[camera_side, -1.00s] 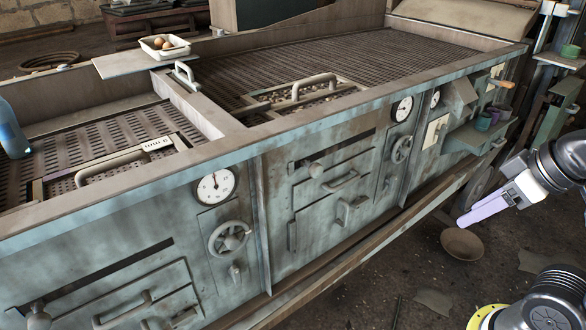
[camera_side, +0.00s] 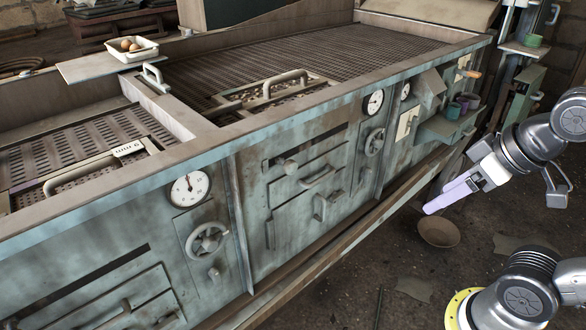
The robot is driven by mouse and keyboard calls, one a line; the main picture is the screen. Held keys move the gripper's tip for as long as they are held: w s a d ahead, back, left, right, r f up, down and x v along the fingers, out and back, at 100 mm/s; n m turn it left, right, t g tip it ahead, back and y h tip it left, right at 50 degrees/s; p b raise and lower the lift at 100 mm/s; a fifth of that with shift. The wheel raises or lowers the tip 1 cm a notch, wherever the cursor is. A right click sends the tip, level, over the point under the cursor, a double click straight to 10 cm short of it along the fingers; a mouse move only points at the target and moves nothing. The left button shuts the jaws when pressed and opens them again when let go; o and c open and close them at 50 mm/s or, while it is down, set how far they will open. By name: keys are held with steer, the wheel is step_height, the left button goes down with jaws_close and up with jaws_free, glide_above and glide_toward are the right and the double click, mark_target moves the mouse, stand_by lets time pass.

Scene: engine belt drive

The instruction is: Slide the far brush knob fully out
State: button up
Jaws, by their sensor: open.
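The far brush knob (camera_side: 290,166) is a small rounded grey knob at the slot in the middle cabinet panel (camera_side: 312,185). A second, similar knob shows only partly at the bottom left corner, on the nearer panel. My gripper (camera_side: 428,209) has pale purple fingers and is held out in the air at the right, in front of the cabinet. It is open and empty, well to the right of the far knob and apart from it. The gap between its fingers is hard to see from this side.
Drawer handles (camera_side: 325,205), a handwheel (camera_side: 374,142) and a gauge (camera_side: 375,101) stick out around the panel. A long ledge (camera_side: 345,240) runs along the cabinet's foot. A bowl (camera_side: 438,232) lies on the floor below my gripper. Cups (camera_side: 460,104) stand on a side shelf.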

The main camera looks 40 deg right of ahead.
mark_target(294, 170)
steer(key=w+r+m+t, duration=0.1)
steer(key=w+r+t, duration=0.25)
steer(key=w, duration=0.35)
steer(key=w+r+m+t+h, duration=0.1)
steer(key=w+r+t, duration=0.2)
steer(key=w+t, duration=0.3)
steer(key=w+r+t, duration=0.3)
steer(key=w, duration=0.6)
steer(key=s+a+f+n+y, duration=0.1)
steer(key=a+f, duration=0.1)
steer(key=f, duration=0.9)
steer(key=a+f+n, duration=0.1)
steer(key=a+f, duration=0.1)
steer(key=f, duration=0.8)
steer(key=shift+g, duration=0.25)
steer(key=w, duration=1.3)
steer(key=shift+w, duration=0.25)
jaws_close()
